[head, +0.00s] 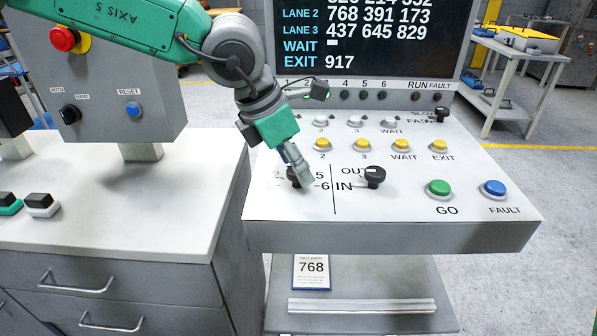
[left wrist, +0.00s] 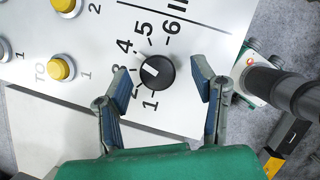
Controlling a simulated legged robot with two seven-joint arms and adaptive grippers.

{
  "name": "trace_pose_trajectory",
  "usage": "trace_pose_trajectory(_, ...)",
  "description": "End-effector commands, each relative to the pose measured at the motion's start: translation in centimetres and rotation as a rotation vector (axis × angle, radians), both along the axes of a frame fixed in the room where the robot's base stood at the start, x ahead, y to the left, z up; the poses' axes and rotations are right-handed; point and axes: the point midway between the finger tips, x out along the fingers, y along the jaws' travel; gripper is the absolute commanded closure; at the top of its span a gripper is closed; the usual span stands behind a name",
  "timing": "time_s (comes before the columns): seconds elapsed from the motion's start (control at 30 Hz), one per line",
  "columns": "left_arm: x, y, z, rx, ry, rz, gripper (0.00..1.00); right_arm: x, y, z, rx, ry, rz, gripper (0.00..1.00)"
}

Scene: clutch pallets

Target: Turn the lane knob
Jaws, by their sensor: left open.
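The black round lane knob (left wrist: 158,72) shows in the left wrist view, ringed by numbers 1 to 6. Its white mark lies on its left side, towards the low-to-middle numbers; the exact number is hard to tell. In the head view the knob (head: 291,178) is partly hidden behind my left gripper (head: 303,178), which points down at it. In the left wrist view my left gripper (left wrist: 163,85) is open. One finger is on each side of the knob, with gaps to both. My right gripper is not in view.
The OUT/IN knob (head: 374,176) stands just right of the lane knob. Yellow buttons (head: 323,145) line the panel behind. GO (head: 438,188) and FAULT (head: 493,188) buttons sit at the right. The display (head: 370,40) rises behind, and a grey control box (head: 110,85) stands left.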

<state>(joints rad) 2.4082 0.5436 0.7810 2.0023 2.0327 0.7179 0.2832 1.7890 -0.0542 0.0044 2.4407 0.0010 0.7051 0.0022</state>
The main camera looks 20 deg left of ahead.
Motion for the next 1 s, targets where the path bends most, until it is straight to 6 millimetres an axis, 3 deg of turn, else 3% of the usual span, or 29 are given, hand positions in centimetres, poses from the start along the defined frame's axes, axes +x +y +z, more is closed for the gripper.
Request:
trace_pose_trajectory(0.13,0.37,-0.17,-1.11,0.001,0.001,0.002,0.48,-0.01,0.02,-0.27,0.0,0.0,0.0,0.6)
trace_pose_trajectory(0.43,0.42,-0.49,-1.23,0.002,-0.001,0.001,0.48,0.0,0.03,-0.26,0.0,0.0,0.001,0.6)
trace_pose_trajectory(0.47,0.41,-0.51,-1.22,0.002,-0.001,0.001,0.51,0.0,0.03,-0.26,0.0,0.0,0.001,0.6)
trace_pose_trajectory(0.6,0.43,-0.49,-1.22,0.002,-0.001,0.001,0.97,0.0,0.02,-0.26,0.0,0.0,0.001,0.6)
trace_pose_trajectory(1.0,0.43,-0.41,-1.21,0.001,-0.002,0.045,0.96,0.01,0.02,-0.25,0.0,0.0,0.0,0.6)
